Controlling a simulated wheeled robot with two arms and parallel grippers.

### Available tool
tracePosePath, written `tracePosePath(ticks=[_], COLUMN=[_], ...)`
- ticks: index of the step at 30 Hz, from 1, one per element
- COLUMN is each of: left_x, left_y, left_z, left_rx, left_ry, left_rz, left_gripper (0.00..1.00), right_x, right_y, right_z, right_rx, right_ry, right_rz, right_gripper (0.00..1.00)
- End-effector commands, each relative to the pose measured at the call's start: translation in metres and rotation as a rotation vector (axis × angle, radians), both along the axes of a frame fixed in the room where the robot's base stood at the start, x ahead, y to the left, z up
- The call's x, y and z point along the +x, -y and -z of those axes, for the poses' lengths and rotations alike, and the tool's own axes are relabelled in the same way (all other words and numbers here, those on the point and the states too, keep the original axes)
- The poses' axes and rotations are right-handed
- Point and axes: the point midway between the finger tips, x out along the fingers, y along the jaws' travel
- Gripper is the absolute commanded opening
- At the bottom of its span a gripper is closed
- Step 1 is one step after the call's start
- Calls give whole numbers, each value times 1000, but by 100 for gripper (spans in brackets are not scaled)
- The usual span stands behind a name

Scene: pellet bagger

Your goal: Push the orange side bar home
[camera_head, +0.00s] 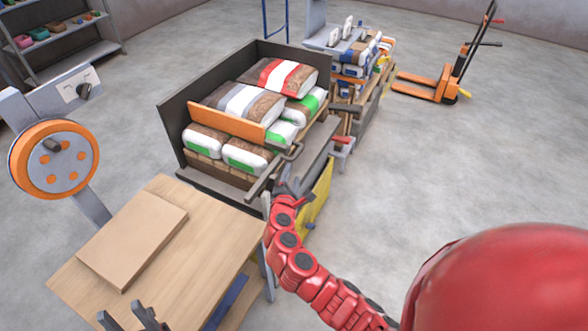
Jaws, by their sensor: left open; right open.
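The orange side bar (226,122) runs along the near side of the stacked bags (265,85), inside a dark-walled bay. It slopes down to the right in the picture, and its right end is close to a dark grey bent handle (290,152). My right gripper (284,184) is open beside the bay's near right corner, below that handle. I cannot tell whether it touches anything there. My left gripper (134,316) is open at the bottom edge, over the front of the wooden table, away from the bar. Only its dark fingers show.
The wooden table (215,225) carries a flat cardboard sheet (135,238). An orange-rimmed wheel (54,160) stands on its left. A yellow panel (316,200) is by my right gripper. A pallet jack (430,88) stands at the back right; the floor there is clear.

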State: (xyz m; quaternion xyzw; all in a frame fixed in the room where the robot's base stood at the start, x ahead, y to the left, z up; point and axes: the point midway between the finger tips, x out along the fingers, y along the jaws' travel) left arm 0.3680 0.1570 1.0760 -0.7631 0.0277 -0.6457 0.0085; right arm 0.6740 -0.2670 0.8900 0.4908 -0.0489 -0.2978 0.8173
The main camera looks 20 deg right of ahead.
Motion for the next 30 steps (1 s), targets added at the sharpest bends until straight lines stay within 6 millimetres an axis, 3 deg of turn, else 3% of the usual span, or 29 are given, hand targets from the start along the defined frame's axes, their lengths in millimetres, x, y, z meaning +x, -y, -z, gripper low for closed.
tracePosePath(ticks=[4,10,26,30], left_x=[0,0,0,0], left_y=[0,0,0,0], left_z=[5,7,7,7], left_rx=[0,0,0,0], left_ry=[0,0,0,0], left_rz=[0,0,0,0], left_gripper=[48,48,48,48], right_x=[-17,-27,-28,-22], right_y=[-11,-17,-18,-31], right_z=[-2,-7,-7,4], right_rx=[-2,-2,0,51], right_ry=[0,2,1,15], right_rz=[-2,-2,-2,-67], right_gripper=[50,50,50,50])
